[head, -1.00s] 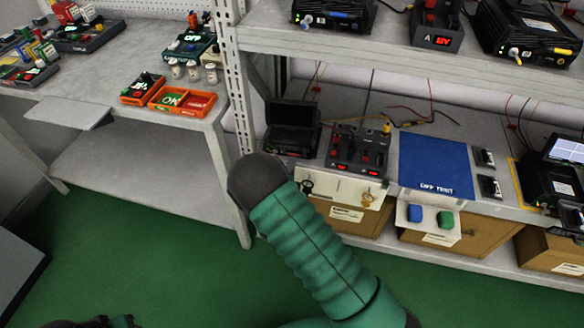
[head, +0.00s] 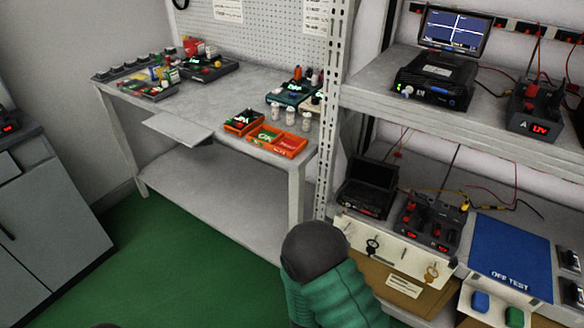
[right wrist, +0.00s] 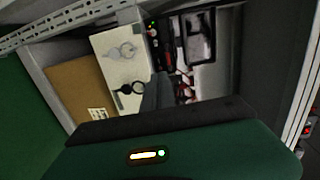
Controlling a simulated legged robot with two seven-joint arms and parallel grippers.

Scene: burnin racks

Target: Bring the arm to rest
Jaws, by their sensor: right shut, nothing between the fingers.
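My right arm, a green ribbed sleeve with a dark rounded joint, rises from the bottom of the head view in front of the rack's lower shelf. Its gripper does not show there. In the right wrist view the dark fingers of my right gripper (right wrist: 158,92) are together and empty. Beyond them is the white panel (right wrist: 118,62) with two hanging keys, seen at an angle; whether the fingers touch anything cannot be told. My left gripper is not recognisable in either view.
The metal rack (head: 425,108) stands at the right with a lit-screen unit (head: 435,80) on its upper shelf. A blue mat (head: 510,258) lies on the lower shelf. A workbench (head: 215,85) holds orange trays (head: 277,141). A grey cabinet (head: 45,215) stands left. Green floor (head: 190,260) is clear between.

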